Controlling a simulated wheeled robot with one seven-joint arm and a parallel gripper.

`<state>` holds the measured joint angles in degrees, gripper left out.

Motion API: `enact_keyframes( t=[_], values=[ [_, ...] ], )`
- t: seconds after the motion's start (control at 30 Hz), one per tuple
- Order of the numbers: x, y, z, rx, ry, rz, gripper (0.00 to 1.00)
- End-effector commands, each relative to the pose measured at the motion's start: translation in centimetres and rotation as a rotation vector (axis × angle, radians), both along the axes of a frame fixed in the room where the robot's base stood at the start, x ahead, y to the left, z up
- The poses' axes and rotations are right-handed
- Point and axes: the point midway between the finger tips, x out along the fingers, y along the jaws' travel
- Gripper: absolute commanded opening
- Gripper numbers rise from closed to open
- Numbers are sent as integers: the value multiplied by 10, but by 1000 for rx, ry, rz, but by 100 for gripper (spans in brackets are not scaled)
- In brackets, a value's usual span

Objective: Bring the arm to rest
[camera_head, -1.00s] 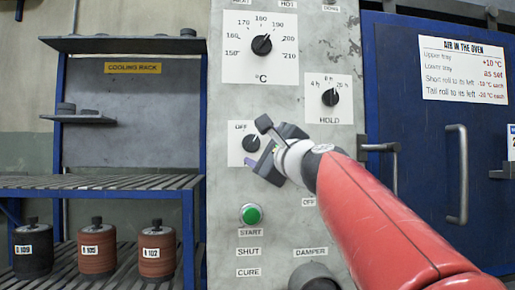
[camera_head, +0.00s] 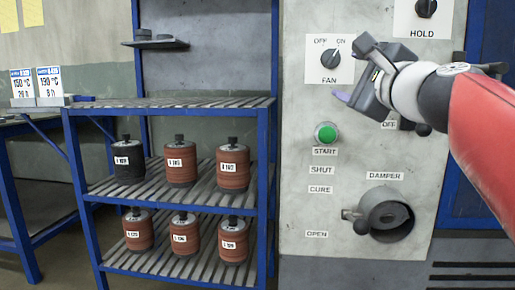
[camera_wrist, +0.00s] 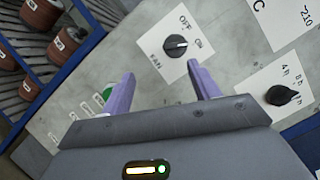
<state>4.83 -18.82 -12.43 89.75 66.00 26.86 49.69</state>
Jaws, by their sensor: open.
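My gripper (camera_head: 352,72) is at the upper right in the head view, in front of the grey oven control panel (camera_head: 300,200). Its two purple fingers (camera_wrist: 162,88) are spread apart and empty in the wrist view. The black fan knob (camera_head: 331,58) on its white plate is just left of my gripper. In the wrist view the fan knob (camera_wrist: 176,46) shows beyond the gap between the fingers, apart from them. My red arm comes in from the right edge.
A green start button (camera_head: 326,132), a damper handle (camera_head: 385,214) and a hold knob (camera_head: 426,8) are on the panel. A blue rack (camera_head: 180,103) with several labelled stacks stands at left. The blue oven door is behind my arm.

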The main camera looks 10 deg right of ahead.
Motion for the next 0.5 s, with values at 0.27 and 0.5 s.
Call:
enact_keyframes(
  t=[0.27, 0.5],
  values=[
    [-48, 75, -148, -777, 332, 226, 61],
    [-139, 92, -291, -1493, 551, 592, 61]
  ],
)
